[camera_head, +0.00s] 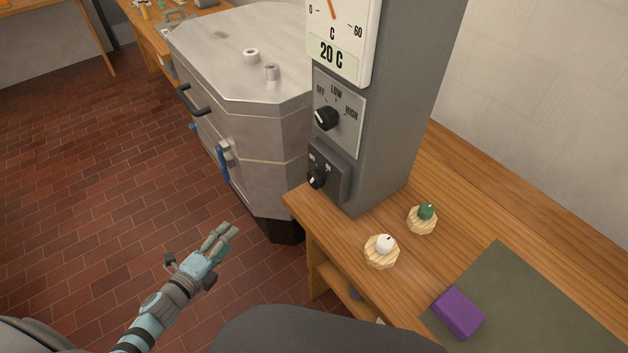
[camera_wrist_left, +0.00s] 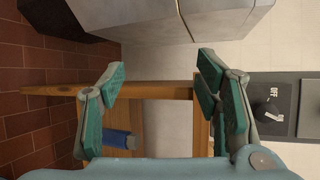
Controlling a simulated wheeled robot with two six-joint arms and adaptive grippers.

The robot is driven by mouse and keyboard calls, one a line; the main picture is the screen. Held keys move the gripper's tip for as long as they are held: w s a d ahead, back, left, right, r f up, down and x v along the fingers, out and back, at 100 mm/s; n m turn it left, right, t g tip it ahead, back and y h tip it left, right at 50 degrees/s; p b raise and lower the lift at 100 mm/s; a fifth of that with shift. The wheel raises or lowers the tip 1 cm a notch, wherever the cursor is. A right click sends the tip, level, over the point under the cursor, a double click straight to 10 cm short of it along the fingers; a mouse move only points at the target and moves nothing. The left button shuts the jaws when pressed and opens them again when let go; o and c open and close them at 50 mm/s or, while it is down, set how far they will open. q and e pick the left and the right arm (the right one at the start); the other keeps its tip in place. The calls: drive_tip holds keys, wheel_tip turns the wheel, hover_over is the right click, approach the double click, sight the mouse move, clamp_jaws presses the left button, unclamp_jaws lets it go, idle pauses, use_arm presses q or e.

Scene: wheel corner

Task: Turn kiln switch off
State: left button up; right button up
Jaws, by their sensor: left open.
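The kiln (camera_head: 240,60) is a grey metal many-sided body at the upper middle of the head view. Beside it, a grey column (camera_head: 385,110) carries a black dial knob (camera_head: 326,118) marked OFF, LOW and HIGH. My right gripper is not in view.
A wooden bench (camera_head: 470,210) bears two small pale wooden pieces, one with a white top (camera_head: 383,245) and one with a green top (camera_head: 426,211). The brick floor (camera_head: 90,160) is clear on the left.

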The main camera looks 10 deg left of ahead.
use_arm(q)
drive_tip(key=w+d+r+m+h, duration=0.2)
drive_tip(key=d+r+m+h, duration=0.3)
drive_tip(key=r+m, duration=0.4)
drive_tip(key=m+h, duration=0.4)
drive_tip(key=m, duration=0.4)
approach(311, 181)
drive_tip(key=shift+g, duration=0.4)
drive_tip(key=x, duration=0.3)
drive_tip(key=p+x, duration=0.1)
drive_tip(key=x, duration=0.5)
drive_tip(key=shift+w+a+r+p, duration=0.1)
drive_tip(key=shift+r+p, duration=0.15)
drive_tip(key=shift+p, duration=0.05)
drive_tip(key=shift+w+d, duration=0.3)
drive_tip(key=c, duration=1.1)
